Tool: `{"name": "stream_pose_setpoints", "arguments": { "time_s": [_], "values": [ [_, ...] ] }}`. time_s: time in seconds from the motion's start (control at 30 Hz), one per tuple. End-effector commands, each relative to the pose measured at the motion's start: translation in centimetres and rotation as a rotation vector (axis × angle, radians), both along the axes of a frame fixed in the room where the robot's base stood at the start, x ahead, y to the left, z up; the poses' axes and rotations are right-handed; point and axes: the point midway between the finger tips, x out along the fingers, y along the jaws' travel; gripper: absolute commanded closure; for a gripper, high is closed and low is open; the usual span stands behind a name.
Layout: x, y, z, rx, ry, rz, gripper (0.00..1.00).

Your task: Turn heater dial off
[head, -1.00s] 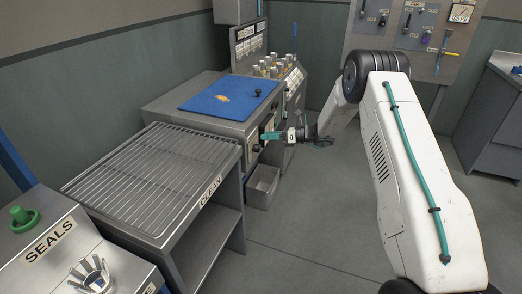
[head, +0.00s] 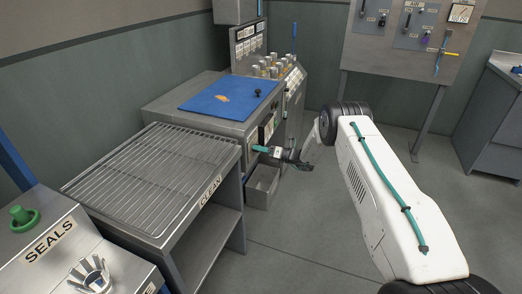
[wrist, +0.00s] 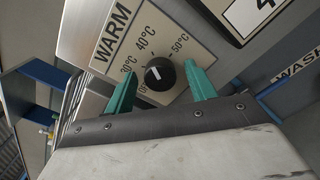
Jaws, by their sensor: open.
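The heater dial (wrist: 160,75) is a round black knob with a white mark, on a pale plate (wrist: 118,40) labelled WARM with OFF, 30, 40 and 50 °C. The mark lies on the left part of the knob's face; I cannot tell exactly which label it points to. My gripper (wrist: 159,68) is open, with one teal finger on each side of the dial and a visible gap to it. In the head view my gripper (head: 258,149) is at the front of the metal cabinet with the blue top (head: 215,92); the dial cannot be made out there.
A wire rack table (head: 140,175) marked CLEAN stands left of the cabinet. A grey bin (head: 262,185) sits low below my gripper. A WASH label (wrist: 292,70) and another plate (wrist: 245,15) are right of the dial. The floor at centre is clear.

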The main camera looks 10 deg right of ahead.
Motion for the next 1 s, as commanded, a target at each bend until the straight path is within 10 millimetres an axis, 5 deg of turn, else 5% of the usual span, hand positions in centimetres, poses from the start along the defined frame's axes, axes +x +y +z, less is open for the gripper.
{"name": "stream_pose_setpoints", "arguments": {
  "time_s": [0.3,0.47,1.0],
  "values": [
    [0.17,0.23,-0.01,0.0,0.0,0.0,0.47],
    [0.16,0.18,-0.02,-0.001,0.0,-0.001,0.89],
    [0.12,0.11,-0.01,-0.078,-0.106,-0.001,0.89]
  ]
}}
